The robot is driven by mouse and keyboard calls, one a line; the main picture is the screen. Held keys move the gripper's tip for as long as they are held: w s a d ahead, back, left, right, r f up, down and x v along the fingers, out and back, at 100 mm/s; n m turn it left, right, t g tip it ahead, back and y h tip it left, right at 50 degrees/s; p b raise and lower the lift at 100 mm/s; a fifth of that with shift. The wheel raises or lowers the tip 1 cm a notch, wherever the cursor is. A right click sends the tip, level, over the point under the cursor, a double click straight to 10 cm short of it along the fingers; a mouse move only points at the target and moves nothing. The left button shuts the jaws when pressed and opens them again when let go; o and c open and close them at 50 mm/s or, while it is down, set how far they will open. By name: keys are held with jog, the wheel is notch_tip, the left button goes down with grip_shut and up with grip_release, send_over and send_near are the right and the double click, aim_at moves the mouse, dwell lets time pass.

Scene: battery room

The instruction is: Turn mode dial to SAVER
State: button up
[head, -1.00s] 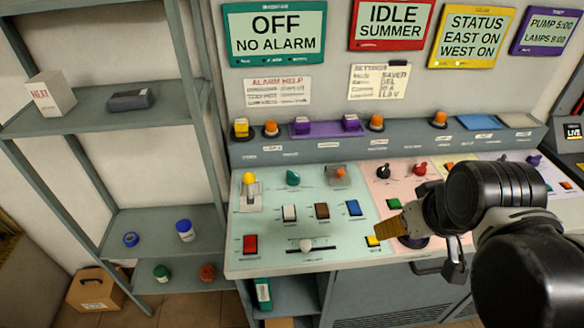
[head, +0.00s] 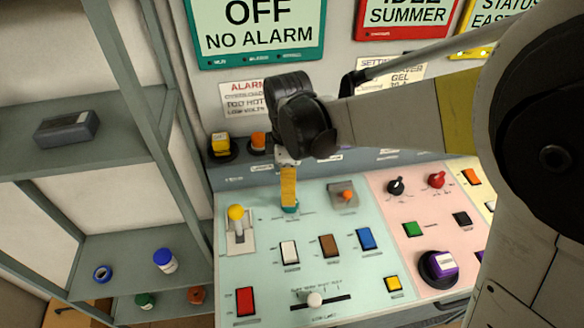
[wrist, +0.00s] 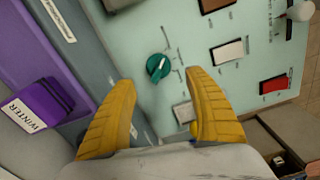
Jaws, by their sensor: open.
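A teal dial (head: 291,209) sits on the mint panel, mostly hidden by my gripper in the head view. The wrist view shows it clearly as a round teal knob (wrist: 158,67) with a raised ridge, its printed marks too small to read. My gripper (head: 288,193) points down over this dial, its yellow fingers seen edge-on. In the wrist view my gripper (wrist: 160,80) is open and empty, its two fingers apart with the dial showing between and just beyond the tips. I cannot tell whether they touch it.
Close around are a yellow-knobbed lever (head: 237,222), an orange-tipped switch (head: 346,195), white (head: 290,252), brown (head: 328,245) and blue (head: 366,238) rockers, and a slider (head: 315,299). Black (head: 396,186) and red (head: 437,180) dials sit on the pink panel. A purple WINTER block (wrist: 40,103) stands on the ledge.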

notch_tip(320, 180, down, 7)
jog(key=shift+w+f+b, duration=0.1)
jog(key=shift+f+b, duration=0.05)
jog(key=shift+b, duration=1)
jog(key=c, duration=1.2)
